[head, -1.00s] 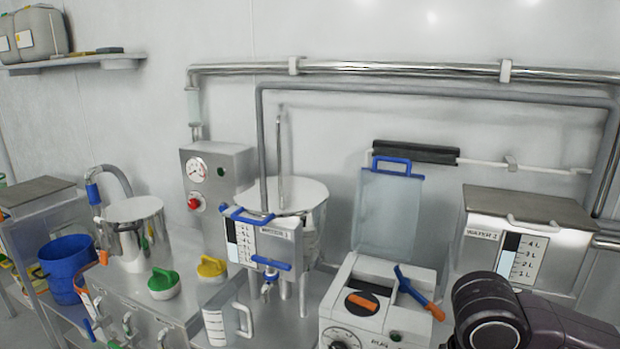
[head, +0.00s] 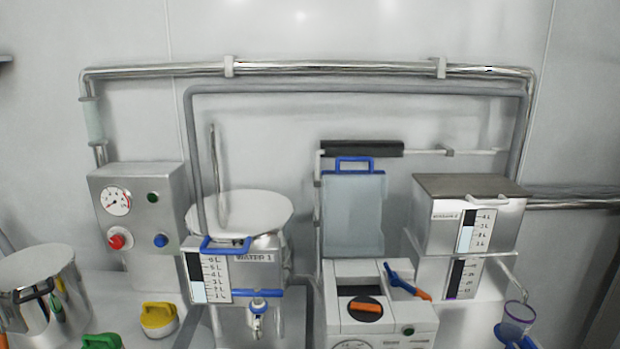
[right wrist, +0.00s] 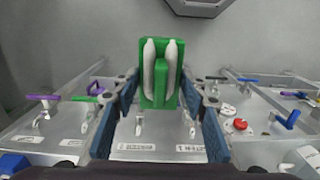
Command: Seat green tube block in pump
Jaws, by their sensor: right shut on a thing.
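The green tube block (right wrist: 159,92), with two white tube lengths along it, stands upright between the blue-padded fingers of my right gripper (right wrist: 160,110) in the right wrist view. The gripper is shut on it, and the block is clear of any surface. The white pump (head: 400,328) is at the bottom centre-right of the head view. Its top has a dark opening and a black round part with an orange bar (head: 366,307). A blue lever (head: 399,281) with an orange tip lies tilted at its right. Neither gripper shows in the head view.
The WATER 1 tank (head: 254,258) stands left of the pump. Another steel tank (head: 440,228) and a clear cup (head: 518,315) are at right. A clear panel (head: 353,215) with a blue handle is behind the pump. Steel benches (right wrist: 148,143) with valves show in the right wrist view.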

